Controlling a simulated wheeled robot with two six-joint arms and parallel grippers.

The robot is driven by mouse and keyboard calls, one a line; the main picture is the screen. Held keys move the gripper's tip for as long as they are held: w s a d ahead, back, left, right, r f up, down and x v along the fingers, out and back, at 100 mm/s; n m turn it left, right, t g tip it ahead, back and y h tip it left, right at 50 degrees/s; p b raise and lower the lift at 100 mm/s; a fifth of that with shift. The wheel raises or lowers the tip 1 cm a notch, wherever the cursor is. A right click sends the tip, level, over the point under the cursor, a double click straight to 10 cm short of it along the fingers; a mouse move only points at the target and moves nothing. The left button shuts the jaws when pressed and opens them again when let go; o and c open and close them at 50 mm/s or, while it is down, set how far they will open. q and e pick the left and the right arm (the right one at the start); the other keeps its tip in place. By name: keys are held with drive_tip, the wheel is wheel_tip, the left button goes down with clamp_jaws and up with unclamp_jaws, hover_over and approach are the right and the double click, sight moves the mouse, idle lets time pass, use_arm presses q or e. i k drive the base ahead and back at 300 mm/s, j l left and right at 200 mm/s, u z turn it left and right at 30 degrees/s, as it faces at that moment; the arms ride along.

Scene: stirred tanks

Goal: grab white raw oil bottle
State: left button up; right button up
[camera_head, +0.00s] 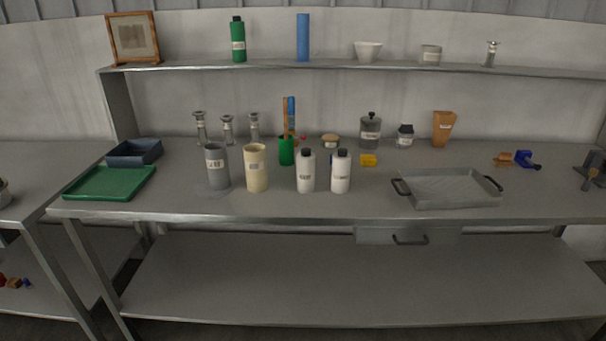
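Two white bottles with dark caps stand upright side by side near the middle of the metal table (300,210). The left white bottle (306,174) and the right white bottle (341,174) each have a small label, too small to read, so I cannot tell which one is the raw oil. A narrow gap separates them. Neither of my grippers shows in the head view.
Left of the bottles stand a cream cylinder (256,170) and a grey cylinder (216,168). A grey tray (450,190) lies right, a green tray (108,183) left. The front strip before the bottles is clear.

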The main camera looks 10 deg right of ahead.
sight(306, 159)
drive_tip(key=i+l, duration=0.15)
drive_tip(key=l, duration=0.2)
drive_tip(key=i+l, duration=0.15)
drive_tip(key=l, duration=0.15)
drive_tip(key=i+l+u, duration=0.1)
drive_tip(key=l, duration=0.25)
drive_tip(key=i+l, duration=0.4)
drive_tip(key=l, duration=0.25)
